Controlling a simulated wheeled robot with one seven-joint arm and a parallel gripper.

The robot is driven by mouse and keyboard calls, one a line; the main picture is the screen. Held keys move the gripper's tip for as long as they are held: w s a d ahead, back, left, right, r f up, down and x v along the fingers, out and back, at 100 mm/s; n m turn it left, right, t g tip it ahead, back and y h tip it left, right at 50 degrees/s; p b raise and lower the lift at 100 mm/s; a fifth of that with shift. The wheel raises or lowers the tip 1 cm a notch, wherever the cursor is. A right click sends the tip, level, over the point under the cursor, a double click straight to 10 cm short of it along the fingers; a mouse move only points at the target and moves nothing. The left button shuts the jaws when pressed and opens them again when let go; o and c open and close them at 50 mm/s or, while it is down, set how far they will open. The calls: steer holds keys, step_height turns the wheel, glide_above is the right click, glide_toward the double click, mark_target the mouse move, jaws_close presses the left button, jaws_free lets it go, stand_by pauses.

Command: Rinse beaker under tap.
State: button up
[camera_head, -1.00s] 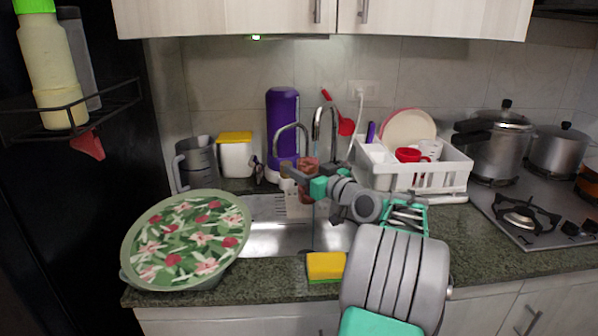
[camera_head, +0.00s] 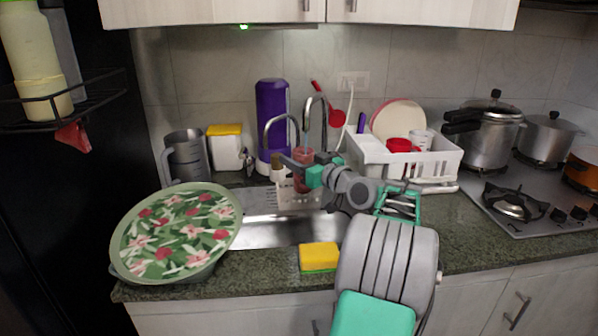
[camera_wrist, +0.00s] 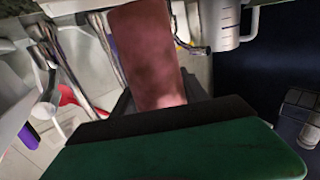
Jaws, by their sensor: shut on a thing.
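My gripper (camera_head: 305,178) is over the back of the sink, shut on a reddish, see-through beaker (camera_head: 303,157). In the wrist view the beaker (camera_wrist: 148,50) rises from between the dark finger pads and fills the upper middle; its opening is not visible. The tall curved metal tap (camera_head: 318,98) stands just behind the beaker in the head view. A shorter curved tap (camera_head: 268,132) is to its left. I cannot tell whether the spout is directly over the beaker or whether water runs. The steel sink (camera_head: 265,233) lies below, partly hidden by my arm.
A floral round tray (camera_head: 178,232) covers the counter left of the sink. A yellow sponge (camera_head: 319,256) sits at the front edge. A grey jug (camera_head: 186,160), purple bottle (camera_head: 272,112) and small brown-topped bottle (camera_head: 277,165) are behind. A white dish rack (camera_head: 420,175) stands right.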

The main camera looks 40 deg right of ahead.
steer(key=shift+s+d, duration=0.1)
steer(key=shift+s, duration=0.05)
steer(key=shift+w+a+b, duration=0.3)
steer(key=shift+w+a, duration=0.1)
steer(key=shift+w, duration=0.1)
steer(key=shift+s+d+b, duration=0.4)
steer(key=shift+s, duration=0.1)
stand_by(0.3)
steer(key=shift+w+a, duration=0.4)
steer(key=shift+w, duration=0.1)
